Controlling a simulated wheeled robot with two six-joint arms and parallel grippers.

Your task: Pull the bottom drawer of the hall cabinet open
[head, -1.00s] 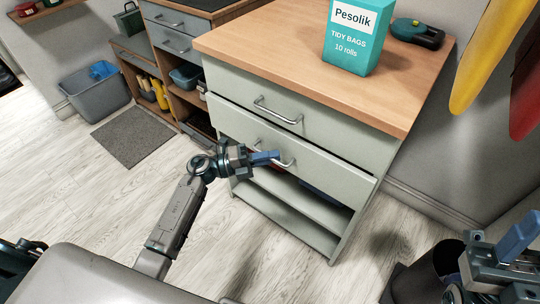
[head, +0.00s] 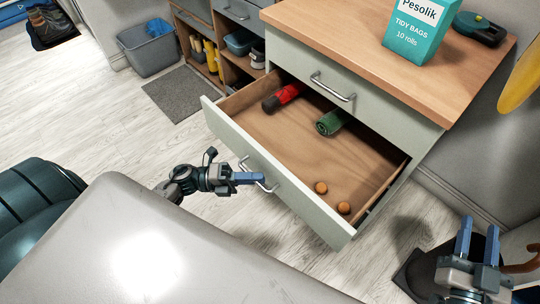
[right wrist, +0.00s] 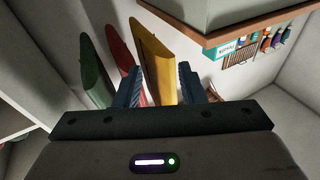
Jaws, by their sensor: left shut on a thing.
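The hall cabinet (head: 412,122) is pale green-grey with a wooden top. Its lower drawer (head: 215,121) is pulled far out in the head view, showing a wooden inside. My left gripper (head: 262,178) is at the silver handle (head: 247,166) on the drawer's front and is shut on it. In the drawer lie a red item (head: 283,97), a green item (head: 331,122) and two small orange round items (head: 321,187). The upper drawer, with its own handle (head: 333,87), is closed. My right gripper (head: 478,241) is open and empty, away from the cabinet at the lower right.
A teal tidy bags box (head: 416,32) and a dark green tool (head: 479,28) stand on the cabinet top. A grey bin (head: 150,49) and mat (head: 186,94) are at the upper left. Yellow, red and green hanging things show in the right wrist view (right wrist: 153,58). Floor left of the drawer is clear.

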